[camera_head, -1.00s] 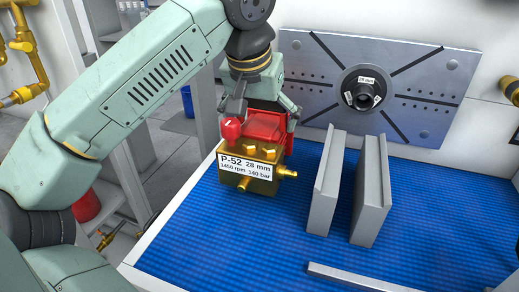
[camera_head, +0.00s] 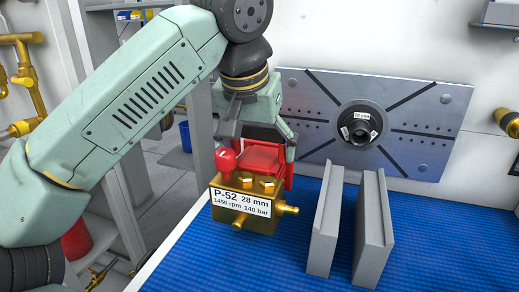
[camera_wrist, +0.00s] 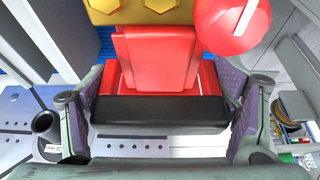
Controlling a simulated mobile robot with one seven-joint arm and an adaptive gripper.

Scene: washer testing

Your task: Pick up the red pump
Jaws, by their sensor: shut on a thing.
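The red pump has a brass-gold body (camera_head: 243,222) with a white label reading "P-52 28 mm", a red upper part (camera_head: 262,157) and a round red cap. It stands upright at the left of the blue-matted bench. My gripper (camera_head: 260,142) reaches down from above, its fingers around the red upper part, shut on it. In the wrist view the red part (camera_wrist: 155,60) shows between my two fingers, with the red cap (camera_wrist: 230,22) at upper right. Whether the pump's underside touches the mat is not clear.
Two upright grey plates (camera_head: 328,228) stand on the blue mat (camera_head: 440,240), right of the pump. A grey slotted plate (camera_head: 420,95) with a black round port (camera_head: 360,123) is on the back wall. The mat's right side is clear. A shelf (camera_head: 195,165) stands at left.

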